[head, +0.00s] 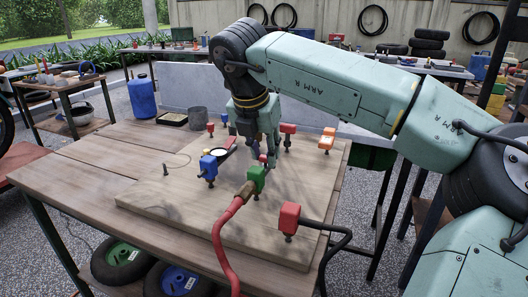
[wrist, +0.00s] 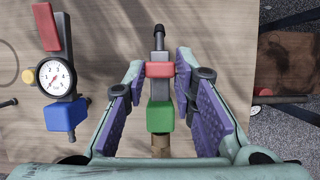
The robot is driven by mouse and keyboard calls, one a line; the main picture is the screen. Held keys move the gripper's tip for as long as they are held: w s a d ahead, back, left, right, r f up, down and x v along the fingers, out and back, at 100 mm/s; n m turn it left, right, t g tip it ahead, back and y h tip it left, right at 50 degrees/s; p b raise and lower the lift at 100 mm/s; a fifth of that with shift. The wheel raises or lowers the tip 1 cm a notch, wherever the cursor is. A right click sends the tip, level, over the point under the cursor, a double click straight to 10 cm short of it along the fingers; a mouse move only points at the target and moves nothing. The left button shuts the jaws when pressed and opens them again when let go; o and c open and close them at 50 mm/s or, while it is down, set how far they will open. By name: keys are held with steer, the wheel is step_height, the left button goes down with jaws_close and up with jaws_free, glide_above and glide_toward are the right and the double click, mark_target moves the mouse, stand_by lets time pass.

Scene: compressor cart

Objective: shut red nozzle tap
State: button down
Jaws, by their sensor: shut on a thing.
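The red nozzle tap (wrist: 160,70) is a small red bar, lying crosswise on the dark grey nozzle (wrist: 159,43) in the wrist view. A green block (wrist: 160,116) sits just behind it, above a brass fitting. In the head view the green block (head: 256,178) joins the red hose (head: 222,235), and my fingers largely hide the tap. My gripper (wrist: 160,74) points down with its purple pads on either side of the tap, shut on it. The exact contact is hard to see. In the head view my gripper (head: 269,163) stands over the nozzle.
A gauge (wrist: 56,75) with a red handle and a blue block (wrist: 65,116) lies left of my gripper. A red block (head: 289,217) with a black hose stands front right on the wooden board (head: 160,205). Orange and red fittings stand behind. The board's left part is fairly clear.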

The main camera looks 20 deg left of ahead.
steer(key=c, duration=1.6)
jaws_free()
steer(key=v, duration=1.2)
